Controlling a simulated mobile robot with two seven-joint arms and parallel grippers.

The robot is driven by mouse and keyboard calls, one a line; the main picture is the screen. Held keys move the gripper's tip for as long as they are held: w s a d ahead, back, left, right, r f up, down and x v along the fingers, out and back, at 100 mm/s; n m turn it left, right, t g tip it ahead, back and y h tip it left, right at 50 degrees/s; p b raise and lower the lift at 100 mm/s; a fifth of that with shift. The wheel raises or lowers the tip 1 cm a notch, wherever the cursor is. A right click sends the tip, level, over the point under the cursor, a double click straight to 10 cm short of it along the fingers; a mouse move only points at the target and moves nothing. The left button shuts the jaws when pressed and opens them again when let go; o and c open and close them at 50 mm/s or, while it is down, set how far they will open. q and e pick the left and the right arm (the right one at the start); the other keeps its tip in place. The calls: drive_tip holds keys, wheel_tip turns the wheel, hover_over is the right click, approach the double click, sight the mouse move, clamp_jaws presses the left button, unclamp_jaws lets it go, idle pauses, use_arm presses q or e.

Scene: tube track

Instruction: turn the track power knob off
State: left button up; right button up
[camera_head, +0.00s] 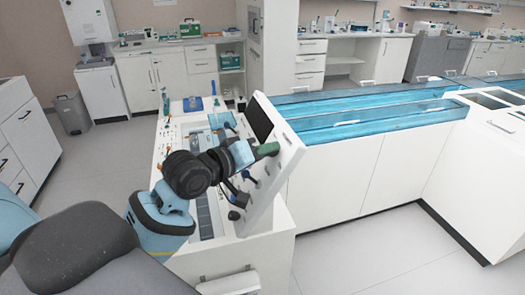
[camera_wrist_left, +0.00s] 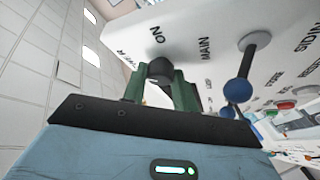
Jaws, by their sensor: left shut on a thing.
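The track power knob (camera_wrist_left: 160,68) is a dark round knob on the white control panel (camera_wrist_left: 205,22), beside the printed word ON. My left gripper (camera_wrist_left: 159,80) has its green fingers on either side of the knob and is shut on it. In the head view, the left gripper (camera_head: 266,150) reaches the upper part of the tilted panel (camera_head: 285,172), and its fingers hide the knob. I cannot tell which way the knob is turned. My right gripper is not in view.
A lever with a blue ball (camera_wrist_left: 238,91) stands close to the right of the gripper in the wrist view. A red button (camera_wrist_left: 286,105) is farther right. In the head view, a long blue track (camera_head: 350,125) runs behind the panel, and the floor at front right is clear.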

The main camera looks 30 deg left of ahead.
use_arm(q)
drive_tip(key=n+y, duration=0.1)
drive_tip(key=n, duration=0.1)
drive_tip(key=n+g, duration=0.1)
drive_tip(key=n, duration=0.1)
drive_tip(key=shift+d+r+y, duration=0.15)
drive_tip(key=shift+r+y, duration=0.05)
drive_tip(key=shift+y, duration=0.2)
drive_tip(key=shift+n+g+y, duration=0.5)
drive_tip(key=shift+n+g, duration=0.1)
drive_tip(key=shift+n, duration=1)
drive_tip(key=o, duration=1)
drive_tip(key=shift+c, duration=0.2)
